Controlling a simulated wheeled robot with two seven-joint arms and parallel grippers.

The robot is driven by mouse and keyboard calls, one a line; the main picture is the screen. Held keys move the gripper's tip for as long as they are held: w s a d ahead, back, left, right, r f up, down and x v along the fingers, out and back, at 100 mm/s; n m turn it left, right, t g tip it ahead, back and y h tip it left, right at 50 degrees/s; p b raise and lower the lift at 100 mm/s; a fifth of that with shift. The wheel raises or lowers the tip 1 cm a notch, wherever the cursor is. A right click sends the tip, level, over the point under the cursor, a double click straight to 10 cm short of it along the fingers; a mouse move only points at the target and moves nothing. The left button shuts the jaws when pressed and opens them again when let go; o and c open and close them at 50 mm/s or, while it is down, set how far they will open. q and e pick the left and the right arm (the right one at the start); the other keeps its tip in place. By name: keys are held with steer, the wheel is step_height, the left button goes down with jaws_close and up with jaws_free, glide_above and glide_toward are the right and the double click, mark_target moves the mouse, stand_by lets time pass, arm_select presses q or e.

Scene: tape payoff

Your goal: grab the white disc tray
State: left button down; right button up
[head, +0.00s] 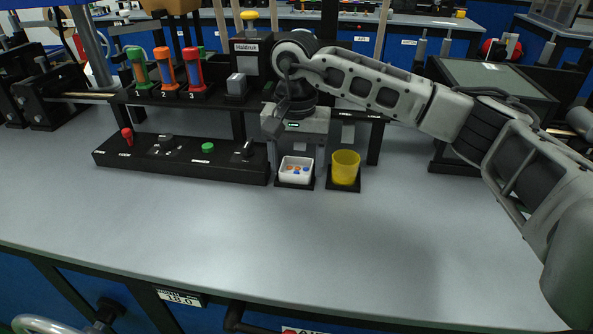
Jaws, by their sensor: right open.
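The white disc tray (296,177) is a small open box with several coloured discs inside, orange and blue among them. It sits on a black pad on the bench, front of the black rack. My right gripper (297,157) points down over it from above, its arm coming in from the right. Its two grey fingers are apart, one toward each side of the tray. I cannot tell whether they touch the tray. The tray's back part is partly hidden by the gripper. My left gripper is not in view.
A yellow cup (345,167) stands close on the tray's right. A black control panel (180,160) with a red knob and green button lies to the left. The rack (190,97) behind holds several coloured tubes. The bench front (230,230) is clear.

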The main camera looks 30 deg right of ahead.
steer(key=c, duration=0.7)
steer(key=shift+c, duration=0.2)
steer(key=shift+r, duration=0.15)
